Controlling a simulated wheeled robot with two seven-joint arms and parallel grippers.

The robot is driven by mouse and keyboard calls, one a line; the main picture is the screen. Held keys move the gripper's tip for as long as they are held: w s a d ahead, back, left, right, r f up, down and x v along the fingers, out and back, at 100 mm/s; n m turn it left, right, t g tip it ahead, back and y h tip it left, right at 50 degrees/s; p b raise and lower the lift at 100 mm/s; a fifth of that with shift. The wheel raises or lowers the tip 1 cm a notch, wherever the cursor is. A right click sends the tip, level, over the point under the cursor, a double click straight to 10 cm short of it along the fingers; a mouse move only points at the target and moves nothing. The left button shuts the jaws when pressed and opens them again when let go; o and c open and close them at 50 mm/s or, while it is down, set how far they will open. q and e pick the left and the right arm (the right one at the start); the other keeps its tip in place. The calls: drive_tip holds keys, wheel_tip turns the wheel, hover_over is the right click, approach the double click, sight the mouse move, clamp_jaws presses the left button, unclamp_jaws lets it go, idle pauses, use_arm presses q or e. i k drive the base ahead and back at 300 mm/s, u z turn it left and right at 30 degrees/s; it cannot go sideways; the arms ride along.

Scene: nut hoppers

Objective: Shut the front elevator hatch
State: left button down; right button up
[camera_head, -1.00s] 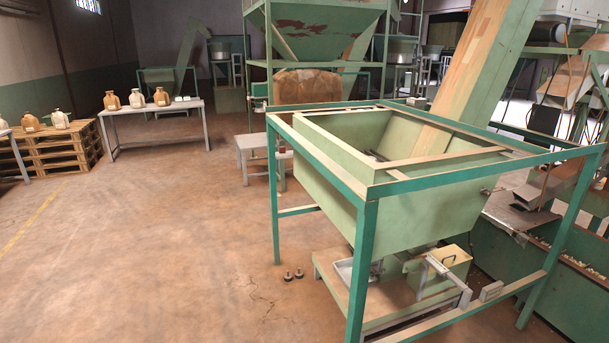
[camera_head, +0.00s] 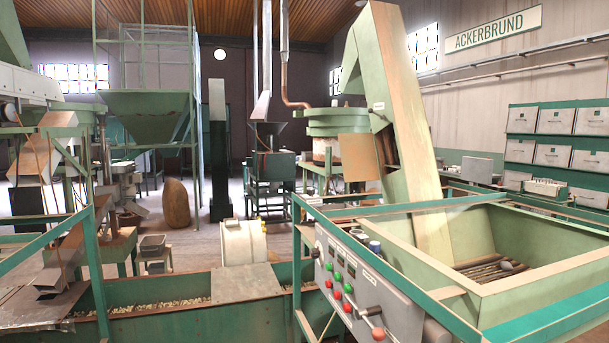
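An inclined pale green elevator (camera_head: 408,120) rises from a green hopper (camera_head: 545,255) at the right. A square tan panel (camera_head: 358,157) sticks out from the elevator's left side, partway up. It looks like a hatch swung open, but I cannot tell for certain that it is the front hatch. A darker strip beside the panel may be the opening; its inside is not clear. Neither of my grippers is in view.
A grey control box (camera_head: 365,295) with red and green buttons and a lever is on the hopper's green frame. A long green trough (camera_head: 170,320) crosses the lower left. A brown sack (camera_head: 176,204) stands behind it. A grey bare floor patch shows around the sack.

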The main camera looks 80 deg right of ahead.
sight(359, 162)
drive_tip(key=z, duration=2.1)
drive_tip(key=i, duration=3.75)
drive_tip(key=z, duration=2.25)
